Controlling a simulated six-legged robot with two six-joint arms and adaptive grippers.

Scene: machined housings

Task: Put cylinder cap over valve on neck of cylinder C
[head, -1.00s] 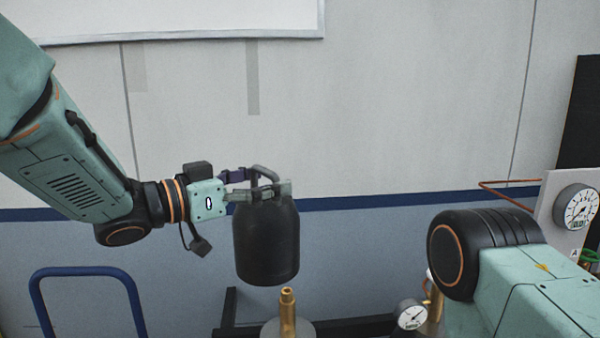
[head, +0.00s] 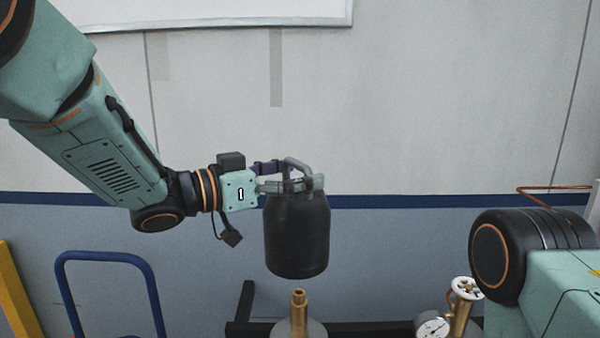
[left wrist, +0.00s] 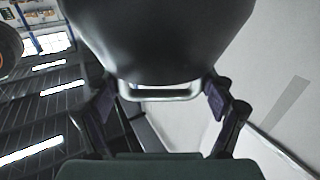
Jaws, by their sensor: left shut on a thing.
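The cylinder cap (head: 297,238) is a dark, near-black upright can with a metal handle on top. My left gripper (head: 288,184) is shut on the handle and holds the cap in the air. In the left wrist view the cap (left wrist: 160,40) fills the top and its handle (left wrist: 160,92) lies between the fingers. Below the cap, apart from it, stands a brass valve (head: 299,312) on the grey top of a cylinder (head: 316,332). No letter shows on this cylinder. The right gripper is out of the picture.
A second brass valve with a white handwheel (head: 467,289) and a pressure gauge (head: 433,327) stands to the right. A dark frame (head: 240,310) is behind the cylinder. A blue tubular rail (head: 108,257) stands at left, with a yellow post (head: 14,290) beyond it. My right arm occupies the lower right.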

